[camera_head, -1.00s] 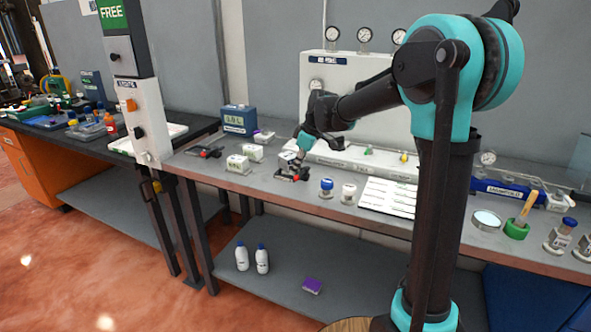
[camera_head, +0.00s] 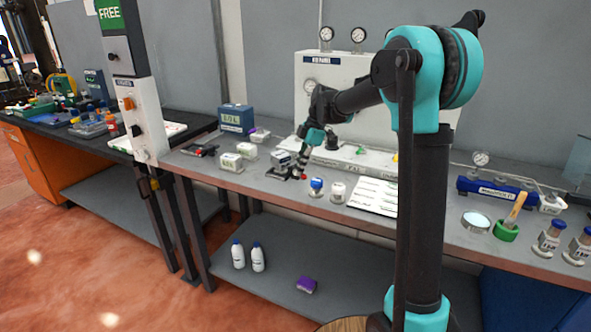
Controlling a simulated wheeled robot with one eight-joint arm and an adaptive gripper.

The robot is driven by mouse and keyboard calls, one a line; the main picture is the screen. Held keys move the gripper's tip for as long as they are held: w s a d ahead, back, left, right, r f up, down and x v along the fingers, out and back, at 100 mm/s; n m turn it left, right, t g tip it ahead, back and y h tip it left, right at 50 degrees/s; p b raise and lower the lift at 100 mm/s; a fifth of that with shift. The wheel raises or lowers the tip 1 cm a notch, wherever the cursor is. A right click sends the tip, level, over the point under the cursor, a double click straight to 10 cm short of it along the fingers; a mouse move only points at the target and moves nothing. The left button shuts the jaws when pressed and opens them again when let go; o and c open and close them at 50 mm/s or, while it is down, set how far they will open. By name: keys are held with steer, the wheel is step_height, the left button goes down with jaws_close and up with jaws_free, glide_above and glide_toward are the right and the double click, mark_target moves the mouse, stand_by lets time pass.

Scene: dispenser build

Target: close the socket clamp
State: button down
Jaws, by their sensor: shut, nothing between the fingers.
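The socket clamp appears to be the small dark device with red parts and a grey block (camera_head: 283,162) on the grey bench, left of the blue-capped jar. My gripper (camera_head: 299,174) is shut and empty. It points down at the right side of this device, beside its red part. I cannot tell if it touches, nor how far the clamp is closed. A similar dark and red device (camera_head: 200,149) lies farther left on the bench.
Two small white boxes (camera_head: 231,162) stand to the left. A blue-capped jar (camera_head: 316,187) and a white-capped jar (camera_head: 338,192) stand close on the right, beside a white slotted tray (camera_head: 372,196). A blue box (camera_head: 236,119) and white gauge panel (camera_head: 345,95) stand behind.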

steer(key=shift+w+d, duration=0.2)
steer(key=shift+d, duration=0.35)
steer(key=shift+w+d, duration=0.2)
steer(key=shift+d, duration=0.35)
steer(key=shift+w+d, duration=0.6)
steer(key=shift+d, duration=0.05)
steer(key=shift+w+d, duration=0.2)
